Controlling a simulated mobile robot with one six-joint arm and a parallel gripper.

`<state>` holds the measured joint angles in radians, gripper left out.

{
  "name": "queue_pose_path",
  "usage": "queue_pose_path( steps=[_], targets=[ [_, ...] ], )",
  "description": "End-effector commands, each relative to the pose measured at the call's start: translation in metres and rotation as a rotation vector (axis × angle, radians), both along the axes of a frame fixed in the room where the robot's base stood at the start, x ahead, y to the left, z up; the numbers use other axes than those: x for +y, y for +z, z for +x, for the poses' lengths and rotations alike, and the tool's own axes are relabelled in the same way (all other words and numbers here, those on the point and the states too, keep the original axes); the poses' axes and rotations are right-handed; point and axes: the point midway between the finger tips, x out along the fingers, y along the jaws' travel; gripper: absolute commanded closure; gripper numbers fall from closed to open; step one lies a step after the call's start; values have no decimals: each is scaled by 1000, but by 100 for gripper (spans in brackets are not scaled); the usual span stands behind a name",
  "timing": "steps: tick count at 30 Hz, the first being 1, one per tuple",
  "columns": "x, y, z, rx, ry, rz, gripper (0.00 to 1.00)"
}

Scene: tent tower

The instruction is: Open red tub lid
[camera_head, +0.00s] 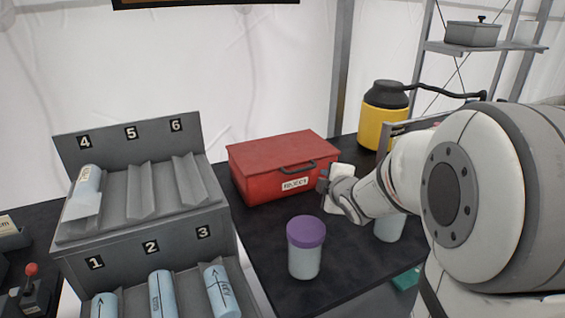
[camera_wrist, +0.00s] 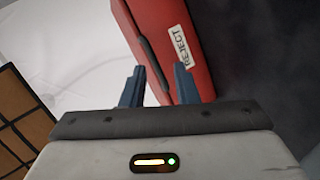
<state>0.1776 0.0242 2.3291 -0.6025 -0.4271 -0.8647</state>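The red tub (camera_head: 270,180) stands on the dark table with its red lid (camera_head: 283,148) down flat. A dark handle (camera_head: 297,168) and a white REJECT label (camera_head: 295,184) are on its front. My gripper (camera_head: 324,183) is close in front of the tub's front right part. In the wrist view my gripper (camera_wrist: 160,85) has its two blue fingers apart, with nothing held between them. The red tub (camera_wrist: 176,40) and its dark handle (camera_wrist: 155,67) lie beyond the fingertips. I cannot tell whether the fingers touch the handle.
A purple-lidded jar (camera_head: 305,250) stands in front of the tub, and another pale jar (camera_head: 389,228) is partly behind my arm. A yellow container (camera_head: 384,115) stands at the back right. A numbered grey rack (camera_head: 140,200) with several cylinders is at left.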

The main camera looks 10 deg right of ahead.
Motion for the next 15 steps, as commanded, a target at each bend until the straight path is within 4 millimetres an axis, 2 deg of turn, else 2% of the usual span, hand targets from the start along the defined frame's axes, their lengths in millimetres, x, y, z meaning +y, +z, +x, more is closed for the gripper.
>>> queue_pose_path(
  steps=[1, 6, 11, 15],
  targets=[
    [3, -10, 10, -47, 68, -47, 73],
    [17, -14, 28, -189, 245, -164, 73],
    [25, -14, 36, -242, 305, -199, 73],
    [31, -17, 52, -247, 311, -201, 73]
  ],
)
